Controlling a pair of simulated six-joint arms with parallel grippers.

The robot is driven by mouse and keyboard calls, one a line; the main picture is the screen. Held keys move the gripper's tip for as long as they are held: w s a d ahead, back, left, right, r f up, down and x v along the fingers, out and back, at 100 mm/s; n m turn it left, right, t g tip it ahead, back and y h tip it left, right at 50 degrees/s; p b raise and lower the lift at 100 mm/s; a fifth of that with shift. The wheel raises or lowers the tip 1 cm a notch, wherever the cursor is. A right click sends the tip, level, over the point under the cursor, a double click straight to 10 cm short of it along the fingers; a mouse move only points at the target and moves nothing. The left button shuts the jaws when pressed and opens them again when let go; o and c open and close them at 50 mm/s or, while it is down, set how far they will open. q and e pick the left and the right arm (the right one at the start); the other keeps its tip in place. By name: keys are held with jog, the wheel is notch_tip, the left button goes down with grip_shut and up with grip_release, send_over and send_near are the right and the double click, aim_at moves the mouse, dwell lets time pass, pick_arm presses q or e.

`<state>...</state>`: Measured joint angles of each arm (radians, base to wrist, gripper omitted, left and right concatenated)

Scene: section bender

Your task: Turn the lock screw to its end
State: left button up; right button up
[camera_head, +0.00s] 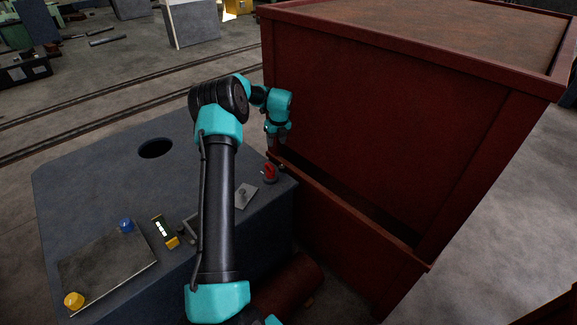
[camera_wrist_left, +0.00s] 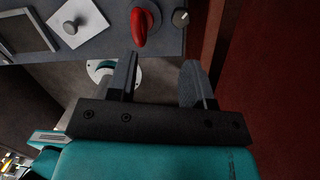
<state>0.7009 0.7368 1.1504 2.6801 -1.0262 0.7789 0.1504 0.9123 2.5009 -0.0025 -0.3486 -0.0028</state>
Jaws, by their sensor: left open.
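No part is clearly marked as the lock screw, so I cannot tell which one it is. A red handle (camera_head: 270,173) stands at the right edge of the grey machine top; it also shows in the left wrist view (camera_wrist_left: 143,22). A small dark knob (camera_wrist_left: 181,17) is just right of it. A pale plate with a round grey knob (camera_head: 244,195) lies to its left, also in the left wrist view (camera_wrist_left: 72,25). My left gripper (camera_wrist_left: 160,65) is open and empty, with its fingers below the red handle in that view, apart from it. In the head view its fingers are hard to make out.
The grey machine top (camera_head: 95,185) carries a blue knob (camera_head: 126,225), a yellow knob (camera_head: 74,300), a small display (camera_head: 161,229) and a round hole (camera_head: 155,148). A tall dark red cabinet (camera_head: 400,125) stands close on the right of my left gripper.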

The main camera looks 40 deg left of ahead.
aim_at(282, 166)
pick_arm(q)
jog(key=w+r+n, duration=0.1)
jog(key=w+r+n+h, duration=0.1)
jog(key=shift+w+d+n+t, duration=0.15)
jog(key=shift+w+n+t, duration=0.15)
jog(key=shift+w+n, duration=0.1)
jog(key=shift+f, duration=0.1)
notch_tip(282, 166, down, 17)
jog(key=shift+f, duration=0.1)
dwell(0.6)
jog(key=shift+c, duration=0.3)
jog(key=c, duration=0.6)
jog(key=shift+n, duration=2)
